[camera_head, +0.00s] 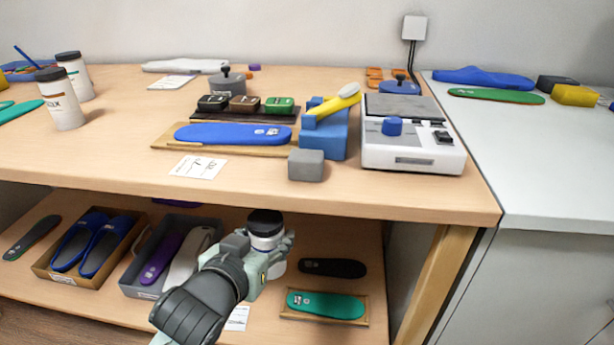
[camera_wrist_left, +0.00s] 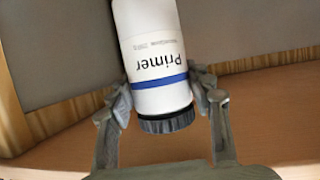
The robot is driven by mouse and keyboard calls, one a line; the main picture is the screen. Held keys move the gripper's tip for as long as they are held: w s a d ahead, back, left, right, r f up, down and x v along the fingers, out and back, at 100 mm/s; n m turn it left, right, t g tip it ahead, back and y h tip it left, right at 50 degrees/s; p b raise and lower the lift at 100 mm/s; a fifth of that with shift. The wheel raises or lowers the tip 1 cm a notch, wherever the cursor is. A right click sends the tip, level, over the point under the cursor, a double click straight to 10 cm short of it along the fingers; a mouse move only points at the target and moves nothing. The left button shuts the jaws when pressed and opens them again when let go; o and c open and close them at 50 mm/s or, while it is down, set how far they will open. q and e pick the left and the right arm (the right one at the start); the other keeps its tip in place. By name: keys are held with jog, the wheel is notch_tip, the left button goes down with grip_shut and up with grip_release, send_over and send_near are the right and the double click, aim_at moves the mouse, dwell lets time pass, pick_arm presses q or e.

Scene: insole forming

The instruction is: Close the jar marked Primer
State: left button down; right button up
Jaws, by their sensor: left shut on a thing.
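My left gripper (camera_head: 268,250) is shut on the white jar marked Primer and holds it in front of the workbench's front edge, over the lower shelf. In the left wrist view the jar (camera_wrist_left: 156,55) has a blue band, and its printed name appears upside down. The gripper's two fingers (camera_wrist_left: 163,100) press on both sides near the lid end. A black ridged lid (camera_wrist_left: 167,122) sits on the jar; it also shows on top in the head view (camera_head: 265,216). I cannot tell how tight it is. My right gripper is not in view.
The workbench (camera_head: 120,165) bears a blue insole (camera_head: 232,134), a grey block (camera_head: 306,165), a white device (camera_head: 413,155) and other jars (camera_head: 66,112) at the left. The lower shelf (camera_head: 35,270) holds boxed shoes and insoles. The bench's front left is mostly clear.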

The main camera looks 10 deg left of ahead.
pick_arm(q)
jog(key=s+d+r+m+g+h, duration=0.1)
jog(key=s+d+m+g+h, duration=0.1)
jog(key=d+m+h, duration=0.5)
jog(key=d+g+h, duration=0.1)
jog(key=d, duration=0.5)
jog(key=shift+d+m+h, duration=0.2)
jog(key=shift+m+h, duration=0.1)
jog(key=shift+m, duration=0.1)
jog(key=shift+r, duration=0.1)
